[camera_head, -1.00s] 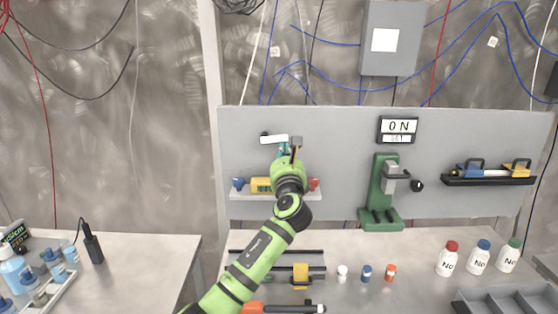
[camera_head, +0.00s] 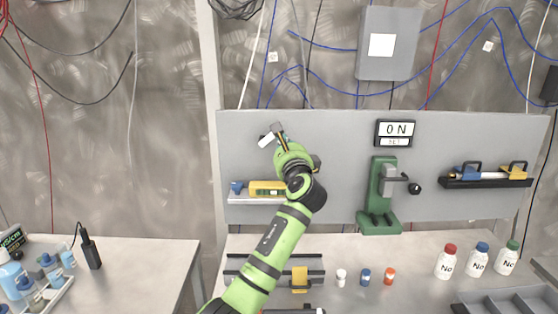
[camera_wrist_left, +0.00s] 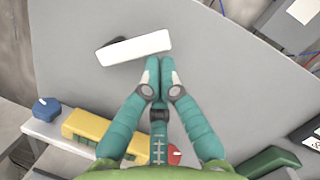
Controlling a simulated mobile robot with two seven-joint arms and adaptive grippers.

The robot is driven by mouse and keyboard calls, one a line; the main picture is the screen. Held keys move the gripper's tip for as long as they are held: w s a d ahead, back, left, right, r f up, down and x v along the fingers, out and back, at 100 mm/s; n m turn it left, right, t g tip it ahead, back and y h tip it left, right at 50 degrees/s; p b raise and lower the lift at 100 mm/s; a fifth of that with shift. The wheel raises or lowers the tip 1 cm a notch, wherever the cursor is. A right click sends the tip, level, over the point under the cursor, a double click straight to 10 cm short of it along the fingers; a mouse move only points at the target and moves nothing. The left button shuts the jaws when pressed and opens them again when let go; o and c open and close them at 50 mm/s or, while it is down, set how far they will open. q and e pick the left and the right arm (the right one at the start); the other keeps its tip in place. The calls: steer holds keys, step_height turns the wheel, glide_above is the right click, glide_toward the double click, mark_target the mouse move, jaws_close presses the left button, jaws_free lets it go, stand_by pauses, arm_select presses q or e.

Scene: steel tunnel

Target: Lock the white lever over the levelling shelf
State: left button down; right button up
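The white lever (camera_head: 265,140) is on the grey panel above the levelling shelf (camera_head: 250,200). It tilts up to the right, and my gripper partly covers it. In the left wrist view the whole white bar (camera_wrist_left: 136,48) shows, with a dark pivot behind its left end. My left gripper (camera_wrist_left: 160,68) has its teal fingertips together, just below the bar's right half; I cannot tell whether they touch it. Nothing shows between them. The shelf carries a yellow level (camera_head: 265,188), a blue knob (camera_head: 236,187) and a red knob (camera_wrist_left: 175,154). My right gripper is not in view.
A green press (camera_head: 381,195) stands right of my arm, below an ON sign (camera_head: 394,132). A dark rack (camera_head: 487,182) is mounted further right. Small bottles (camera_head: 365,277) and a yellow block (camera_head: 300,278) stand on the bench. The panel between lever and sign is clear.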

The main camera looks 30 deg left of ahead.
arm_select(q)
steer(key=r+n, duration=0.1)
steer(key=n, duration=0.1)
steer(key=a+r+n+g, duration=0.1)
steer(key=n, duration=0.1)
steer(key=s+r+n+g+p, duration=0.1)
steer(key=n, duration=0.2)
steer(key=shift+a, duration=0.2)
stand_by(0.5)
steer(key=shift+w+f, duration=0.1)
